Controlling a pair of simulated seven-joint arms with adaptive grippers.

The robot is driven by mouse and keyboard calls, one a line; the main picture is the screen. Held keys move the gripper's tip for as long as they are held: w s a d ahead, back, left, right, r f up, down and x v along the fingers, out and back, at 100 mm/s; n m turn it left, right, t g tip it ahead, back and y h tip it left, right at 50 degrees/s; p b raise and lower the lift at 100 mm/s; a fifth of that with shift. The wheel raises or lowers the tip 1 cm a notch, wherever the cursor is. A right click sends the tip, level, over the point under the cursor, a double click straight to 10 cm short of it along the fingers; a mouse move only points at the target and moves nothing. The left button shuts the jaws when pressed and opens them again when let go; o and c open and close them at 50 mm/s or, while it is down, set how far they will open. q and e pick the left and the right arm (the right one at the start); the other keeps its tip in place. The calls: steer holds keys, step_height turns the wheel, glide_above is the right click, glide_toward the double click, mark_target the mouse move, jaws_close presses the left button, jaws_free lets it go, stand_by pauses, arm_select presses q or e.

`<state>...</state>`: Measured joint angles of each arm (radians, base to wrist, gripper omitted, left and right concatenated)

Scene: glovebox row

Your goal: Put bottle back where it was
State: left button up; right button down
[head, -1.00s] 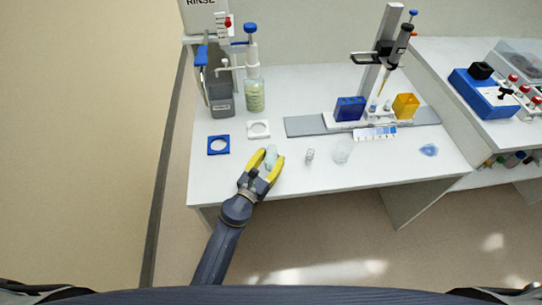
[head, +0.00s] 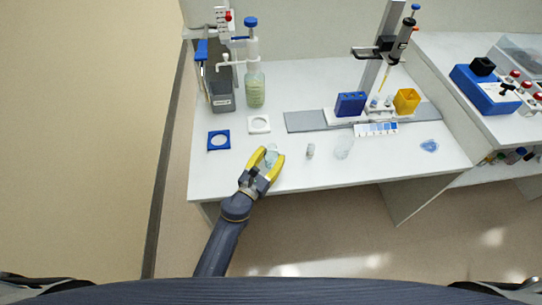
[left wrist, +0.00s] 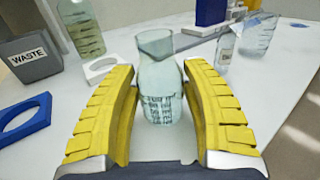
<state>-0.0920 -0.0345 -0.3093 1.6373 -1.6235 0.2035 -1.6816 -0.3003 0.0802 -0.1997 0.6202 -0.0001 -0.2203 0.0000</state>
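A small clear glass bottle (head: 271,158) with a wide neck and dark print stands upright near the bench's front edge. It also shows in the left wrist view (left wrist: 160,90). My left gripper (head: 270,154) has its yellow fingers on either side of the bottle. In the left wrist view the left gripper (left wrist: 160,75) is open, with gaps between the fingers and the glass. A white square ring holder (head: 260,124) and a blue one (head: 219,141) lie empty behind and to the left. My right gripper is not in view.
A pump bottle (head: 255,88) and a grey waste bin (left wrist: 32,56) stand at the back left. A small vial (head: 310,150) and a beaker (head: 343,148) stand right of the gripper. A pipette stand (head: 377,70) is behind them. The bench around the ring holders is mostly clear.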

arm_select(q)
steer(key=o, duration=0.4)
steer(key=shift+r, duration=0.2)
steer(key=v, duration=1.2)
